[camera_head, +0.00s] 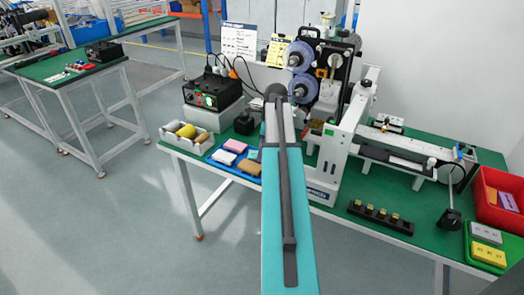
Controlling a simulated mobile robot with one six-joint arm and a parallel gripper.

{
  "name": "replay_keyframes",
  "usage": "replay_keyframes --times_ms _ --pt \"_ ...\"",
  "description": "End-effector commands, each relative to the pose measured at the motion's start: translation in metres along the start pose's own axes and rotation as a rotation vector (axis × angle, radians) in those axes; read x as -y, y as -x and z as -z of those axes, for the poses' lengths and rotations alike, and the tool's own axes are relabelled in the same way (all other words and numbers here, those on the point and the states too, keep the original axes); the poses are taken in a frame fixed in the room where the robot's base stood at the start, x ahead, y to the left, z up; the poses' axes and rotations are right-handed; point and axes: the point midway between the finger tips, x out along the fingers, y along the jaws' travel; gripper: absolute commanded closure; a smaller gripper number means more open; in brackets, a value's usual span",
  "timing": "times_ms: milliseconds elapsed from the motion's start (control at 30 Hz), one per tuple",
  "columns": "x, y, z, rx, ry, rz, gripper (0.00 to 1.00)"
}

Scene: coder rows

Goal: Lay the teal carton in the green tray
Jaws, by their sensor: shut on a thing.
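The green tray (472,239) is at the right front of the bench and holds a grey carton (486,233) and a yellow carton (488,255). The blue tray (217,160) is left of my arm, with a pink, a white and a tan carton in it. A small teal patch (253,154) shows there against my arm's edge; I cannot tell surely whether it is the teal carton. My teal and grey arm reaches up the middle of the picture and covers what lies behind it. My gripper is not seen.
A red bin (484,208) stands behind the green tray. A dark block with brass-coloured pieces (380,216) lies at the bench front. A white machine with blue spools (330,130) stands mid-bench. A grey bin (168,137) is at the left end.

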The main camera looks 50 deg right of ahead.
Motion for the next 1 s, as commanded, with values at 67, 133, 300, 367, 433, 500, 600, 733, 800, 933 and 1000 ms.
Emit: replay_keyframes --times_ms 67,133,300,367,433,500,600,733,800,933,1000 --pt "0.000 -0.001 0.000 0.000 0.000 0.000 0.75" --pt "0.000 -0.003 0.001 0.000 0.000 0.000 0.75" --pt "0.000 -0.003 0.001 0.000 0.000 0.000 0.54" --pt "0.000 -0.003 0.001 0.000 0.000 0.000 0.54" --pt "0.000 -0.003 0.001 0.000 0.000 0.000 0.54" --pt "0.000 -0.003 0.001 0.000 0.000 0.000 0.54" --pt "0.000 -0.001 0.000 0.000 0.000 0.000 0.54" --pt "0.001 0.005 0.000 0.000 0.000 0.001 0.54" --pt "0.001 0.011 0.000 0.000 0.000 0.002 0.54" --pt "0.001 0.025 0.000 0.000 0.000 0.002 0.54" --pt "0.001 0.033 0.000 0.001 0.000 0.002 0.54"
